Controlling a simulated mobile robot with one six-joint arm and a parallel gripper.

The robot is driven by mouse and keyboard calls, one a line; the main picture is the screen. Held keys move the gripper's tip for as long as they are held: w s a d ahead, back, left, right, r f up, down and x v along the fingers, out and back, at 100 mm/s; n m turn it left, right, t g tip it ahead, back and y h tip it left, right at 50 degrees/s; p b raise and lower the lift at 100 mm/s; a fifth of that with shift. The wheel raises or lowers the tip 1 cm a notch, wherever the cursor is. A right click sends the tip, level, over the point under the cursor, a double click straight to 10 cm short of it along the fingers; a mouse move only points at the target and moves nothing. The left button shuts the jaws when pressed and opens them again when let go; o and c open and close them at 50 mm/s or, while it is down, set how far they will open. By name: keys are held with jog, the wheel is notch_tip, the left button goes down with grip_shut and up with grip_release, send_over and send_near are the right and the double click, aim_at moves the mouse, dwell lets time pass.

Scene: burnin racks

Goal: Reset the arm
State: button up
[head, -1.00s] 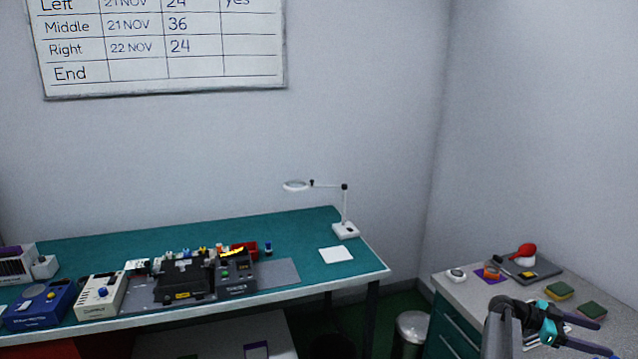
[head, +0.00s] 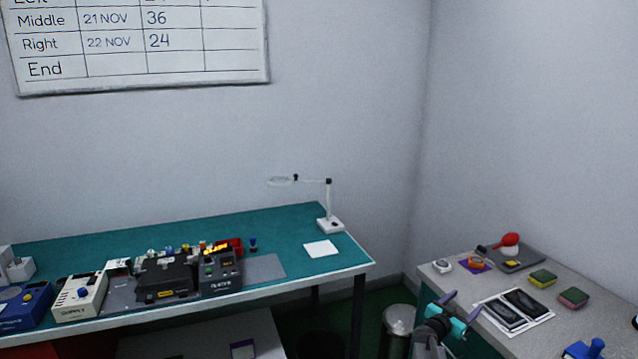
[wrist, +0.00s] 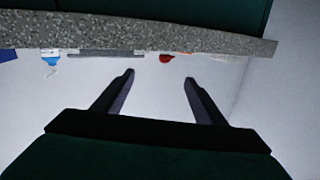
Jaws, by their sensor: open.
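My gripper (head: 461,305) is at the lower right of the head view, in front of the grey-topped side counter (head: 590,318). Its two dark fingers are apart with nothing between them. In the wrist view my gripper (wrist: 158,82) also shows open and empty, with the speckled counter edge (wrist: 200,36) across the top of the picture. Part of my arm is cut off by the bottom of the head view.
The side counter holds a white tray with dark flat items (head: 512,310), two sponges (head: 543,278), a red-topped item (head: 508,243) and a blue object (head: 584,349). A bin (head: 398,322) stands left of it. The green bench (head: 150,232) carries several devices and a magnifier lamp (head: 330,222).

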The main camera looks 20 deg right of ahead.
jog(key=w+a+f+n+t+y+b, duration=0.1)
jog(key=w+a+f+n+t+y, duration=0.25)
jog(key=a+f, duration=0.5)
jog(key=w+a+f+n+t+y+b, duration=0.1)
jog(key=w+a+f+n+t+y, duration=0.3)
jog(key=a, duration=0.8)
jog(key=s+a+f+n+g+y+b, duration=0.1)
jog(key=s+a+f+n+g+y, duration=0.2)
jog(key=a+f, duration=0.6)
jog(key=s+a+f+g+y, duration=0.1)
jog(key=a+f+g+y, duration=0.1)
jog(key=a+f+y, duration=0.65)
jog(key=s+a+f+n+g+h+b, duration=0.1)
jog(key=s+a+f+g, duration=0.2)
jog(key=s+a+f, duration=0.35)
jog(key=s+a+f+n+g+b, duration=0.1)
jog(key=s+a+f+n+g, duration=0.2)
jog(key=s+a, duration=0.7)
jog(key=s+a+f+g+h+b, duration=0.2)
jog(key=s+g, duration=0.7)
jog(key=s, duration=1.5)
jog(key=shift+s, duration=0.35)
